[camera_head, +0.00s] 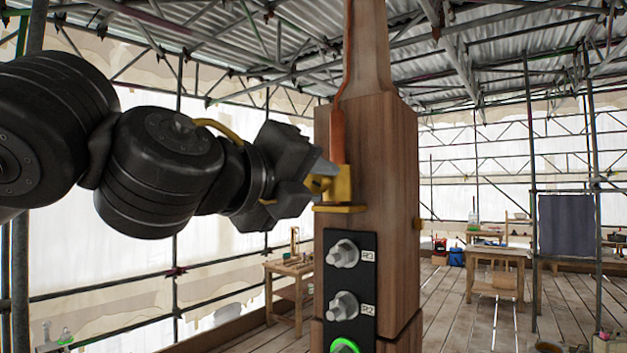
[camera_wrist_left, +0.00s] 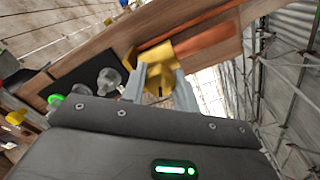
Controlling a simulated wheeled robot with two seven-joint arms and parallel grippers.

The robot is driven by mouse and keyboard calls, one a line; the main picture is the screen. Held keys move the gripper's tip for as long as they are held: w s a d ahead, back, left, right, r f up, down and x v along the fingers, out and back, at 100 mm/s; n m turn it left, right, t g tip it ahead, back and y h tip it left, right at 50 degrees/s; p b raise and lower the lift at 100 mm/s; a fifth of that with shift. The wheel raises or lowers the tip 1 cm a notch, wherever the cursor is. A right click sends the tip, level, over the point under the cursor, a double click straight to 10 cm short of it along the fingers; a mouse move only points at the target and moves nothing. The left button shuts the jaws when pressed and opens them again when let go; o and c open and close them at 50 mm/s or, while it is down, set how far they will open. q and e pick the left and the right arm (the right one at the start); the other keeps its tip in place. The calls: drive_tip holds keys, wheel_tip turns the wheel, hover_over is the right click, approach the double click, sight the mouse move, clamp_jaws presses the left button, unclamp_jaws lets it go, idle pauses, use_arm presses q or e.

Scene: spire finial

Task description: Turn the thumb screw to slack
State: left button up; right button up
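A yellow thumb screw (camera_head: 318,183) sticks out to the left from a yellow bracket (camera_head: 341,186) on the wooden post (camera_head: 367,150). My left gripper (camera_head: 316,178) is at the screw, coming from the left. In the left wrist view, the two grey fingers of my left gripper (camera_wrist_left: 161,88) lie on either side of the yellow metal (camera_wrist_left: 160,66), with their tips close to it. Whether they press on the screw is not clear. An orange-brown strip (camera_head: 337,136) runs up the post from the bracket. My right gripper is not in view.
A black panel (camera_head: 367,284) with knobs labelled R3 and R2 and a green-lit control (camera_head: 344,346) sits on the post below the bracket. Scaffold poles, a workbench (camera_head: 497,262) and a stool stand behind.

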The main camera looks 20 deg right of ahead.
use_arm(q)
drive_tip(key=shift+c, duration=1.2)
drive_tip(key=shift+f+n+b, duration=0.15)
drive_tip(key=shift+n+b, duration=0.15)
drive_tip(key=shift+b, duration=0.35)
drive_tip(key=n+b, duration=0.8)
drive_tip(key=b, duration=0.2)
drive_tip(key=shift+f+b, duration=0.15)
drive_tip(key=shift+b, duration=0.15)
drive_tip(key=shift+n+b, duration=0.35)
drive_tip(key=shift+n, duration=0.25)
drive_tip(key=n+b, duration=0.2)
drive_tip(key=shift+n, duration=0.3)
drive_tip(key=n+b, duration=0.2)
drive_tip(key=n, duration=0.1)
drive_tip(key=shift+n, duration=0.3)
drive_tip(key=n+b, duration=0.2)
drive_tip(key=n, duration=0.1)
drive_tip(key=shift+d+n, duration=0.1)
drive_tip(key=shift+n, duration=0.2)
drive_tip(key=shift+n+b, duration=0.7)
drive_tip(key=shift+n, duration=0.8)
